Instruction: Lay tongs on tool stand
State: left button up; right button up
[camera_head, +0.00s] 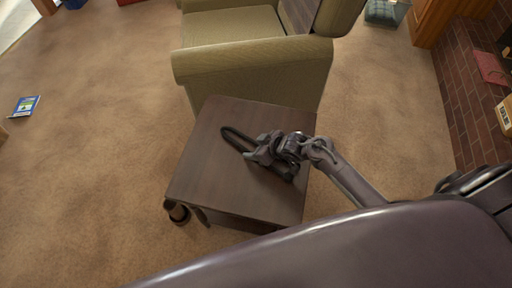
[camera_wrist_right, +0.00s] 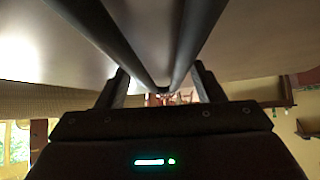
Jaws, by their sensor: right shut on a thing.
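The dark tongs (camera_head: 235,137) show over a small brown table (camera_head: 210,170) in the head view, with a looped end reaching out to the upper left. My right gripper (camera_head: 268,150) is shut on the tongs, and its wrist covers their middle. In the right wrist view, two long dark bars of the tongs (camera_wrist_right: 120,40) converge between the fingers of my right gripper (camera_wrist_right: 161,90). I cannot tell whether the tongs touch the table top. I see no separate tool stand; the small table may be it. My left gripper is out of view.
A green-beige armchair (camera_head: 250,60) stands right behind the table. Open carpet (camera_head: 90,170) lies to the left, with a blue book (camera_head: 26,106) on it. A brick hearth (camera_head: 465,90) is at the right. A dark round object (camera_head: 177,212) is at the table's lower left corner.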

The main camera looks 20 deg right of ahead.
jog(key=shift+f, duration=0.1)
jog(key=o, duration=1.2)
jog(key=shift+o, duration=0.2)
